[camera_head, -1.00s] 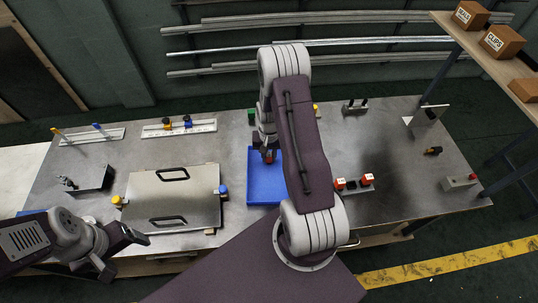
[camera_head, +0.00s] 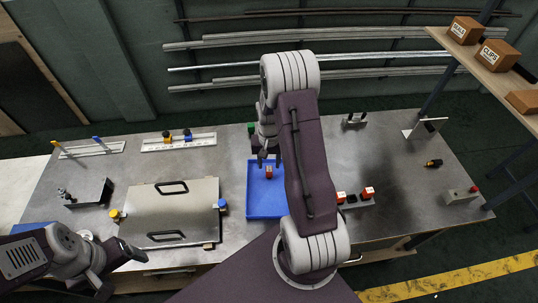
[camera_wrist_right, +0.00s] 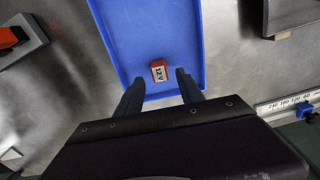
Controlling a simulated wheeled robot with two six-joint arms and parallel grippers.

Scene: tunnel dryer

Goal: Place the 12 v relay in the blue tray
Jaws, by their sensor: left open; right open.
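The 12 V relay (camera_wrist_right: 159,71), a small red block with a white "12V" label, lies in the blue tray (camera_wrist_right: 205,45). In the head view the relay (camera_head: 268,172) sits near the back part of the blue tray (camera_head: 265,205). My right gripper (camera_head: 266,160) is open just behind and above the relay. In the right wrist view its two fingers (camera_wrist_right: 160,82) are spread apart, with the relay between and beyond their tips, not gripped. My left gripper (camera_head: 135,256) is open and empty near the table's front left edge.
A metal plate with two handles (camera_head: 172,205) lies left of the tray. Two more red blocks sit in a holder (camera_head: 355,203) right of the tray, beside my right arm. Racks with knobs (camera_head: 178,143) stand at the back left. A shelf with boxes (camera_head: 497,55) is at far right.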

